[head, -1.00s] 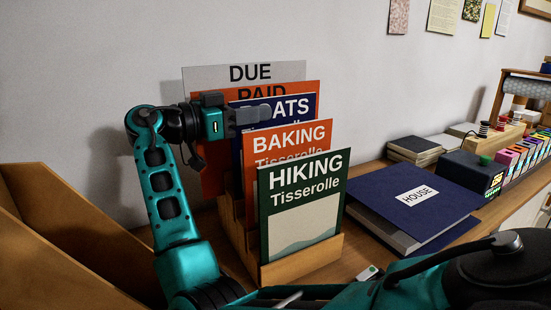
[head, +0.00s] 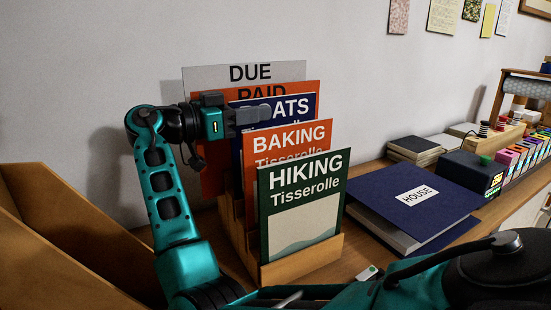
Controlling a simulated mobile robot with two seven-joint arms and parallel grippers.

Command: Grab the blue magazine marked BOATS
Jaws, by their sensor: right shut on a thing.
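The blue magazine (head: 301,106) stands upright in the wooden rack (head: 303,263), its title partly covered so that "OATS" or "ATS" shows. Behind it are an orange-red sheet marked PAID and a grey one marked DUE (head: 250,73). In front of it stand the orange BAKING magazine (head: 318,133) and the green HIKING magazine (head: 305,205). My right gripper (head: 255,114) comes from the left and is shut on the blue magazine's upper left edge. The magazine's lower part is hidden behind BAKING. My left gripper is not in view.
A wooden file box (head: 75,225) stands at the left. A dark blue HOUSE binder (head: 415,195) lies right of the rack. Books (head: 415,149), a dark box (head: 470,172) and several coloured small boxes stand further right. The wall is close behind the rack.

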